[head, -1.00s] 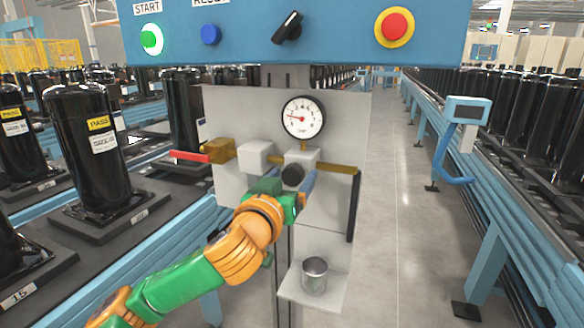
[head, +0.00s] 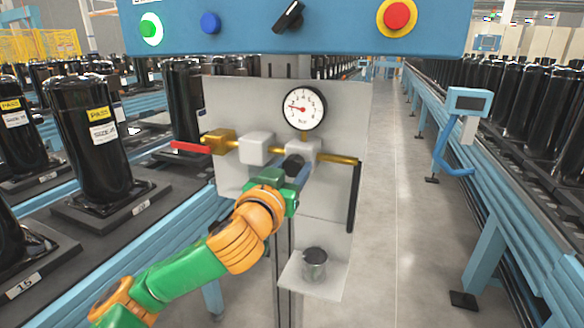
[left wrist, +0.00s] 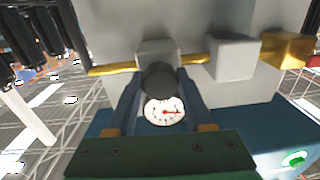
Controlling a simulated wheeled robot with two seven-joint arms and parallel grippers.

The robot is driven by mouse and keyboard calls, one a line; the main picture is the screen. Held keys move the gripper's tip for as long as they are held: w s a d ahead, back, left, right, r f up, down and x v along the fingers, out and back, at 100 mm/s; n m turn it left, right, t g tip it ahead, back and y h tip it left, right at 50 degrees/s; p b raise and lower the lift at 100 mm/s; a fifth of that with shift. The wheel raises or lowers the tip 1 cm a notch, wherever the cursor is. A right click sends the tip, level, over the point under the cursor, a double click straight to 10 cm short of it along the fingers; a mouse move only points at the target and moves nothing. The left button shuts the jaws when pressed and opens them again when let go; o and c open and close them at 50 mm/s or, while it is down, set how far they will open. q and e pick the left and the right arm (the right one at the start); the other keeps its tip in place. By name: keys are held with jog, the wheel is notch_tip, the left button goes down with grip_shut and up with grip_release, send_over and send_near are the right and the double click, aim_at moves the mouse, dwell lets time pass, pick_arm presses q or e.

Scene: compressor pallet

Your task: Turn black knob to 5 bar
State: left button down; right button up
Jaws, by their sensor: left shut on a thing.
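The black knob (head: 293,165) sits on the front of a white regulator block (head: 303,150) below the pressure gauge. In the left wrist view the knob (left wrist: 158,78) is between my two finger pads. My left gripper (head: 291,174) is shut on the knob, and its fingers partly cover it in the head view. The round white gauge (head: 304,107) has a red needle pointing left and slightly up, low on the scale; its exact value is too small to read. The gauge (left wrist: 165,111) also shows in the left wrist view. My right gripper is not in view.
A brass pipe (head: 336,158) runs across the grey panel (head: 235,100), with a red lever (head: 190,147) at left. A metal cup (head: 315,262) stands on a small shelf below. A blue control box (head: 340,30) overhangs the panel. The aisle at right (head: 405,230) is clear.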

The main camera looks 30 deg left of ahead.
pick_arm(q)
jog(key=m+p, duration=0.1)
jog(key=m, duration=0.4)
jog(key=shift+r+p, duration=0.15)
jog(key=shift+p, duration=0.25)
jog(key=m+p, duration=0.2)
jog(key=m, duration=0.4)
jog(key=shift+a, duration=0.1)
jog(key=m+p, duration=0.2)
jog(key=m, duration=0.3)
jog(key=shift+m+t+p, duration=0.3)
jog(key=shift+m+p, duration=0.95)
jog(key=shift+m, duration=1.15)
jog(key=shift+c, duration=1.4)
grip_release()
